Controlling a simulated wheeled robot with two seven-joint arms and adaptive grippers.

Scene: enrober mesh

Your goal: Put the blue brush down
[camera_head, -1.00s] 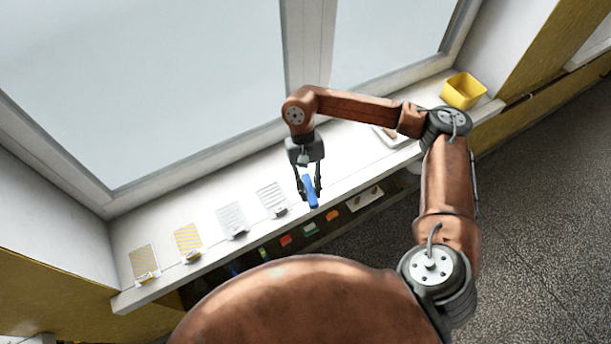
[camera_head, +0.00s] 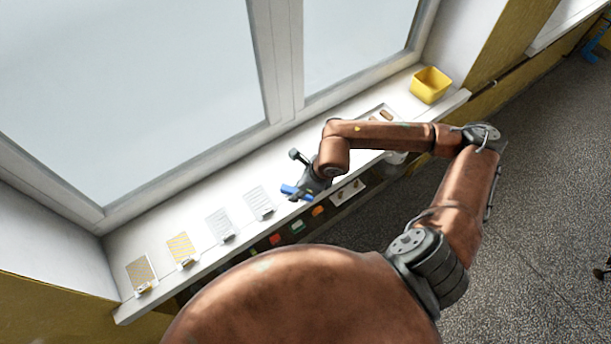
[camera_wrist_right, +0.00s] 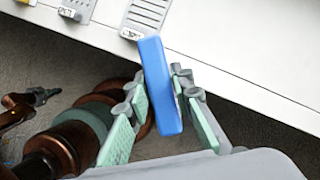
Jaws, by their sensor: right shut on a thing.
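The blue brush (camera_head: 289,191) shows as a plain blue bar in the head view, at the front part of the white sill. My right gripper (camera_head: 296,190) is shut on it. In the wrist view the blue brush (camera_wrist_right: 160,85) stands between the two green-padded fingers of my right gripper (camera_wrist_right: 158,92), its far end reaching over the sill's front edge. Whether the brush touches the sill I cannot tell. My left gripper is not seen in the head view.
Striped cards in small holders, such as the white-grey one (camera_head: 259,202), line the white sill (camera_head: 203,195) to the left. A yellow bin (camera_head: 430,85) and a tray (camera_head: 371,112) with brown pieces stand to the right. The window rises behind. Coloured items sit below the sill's front edge.

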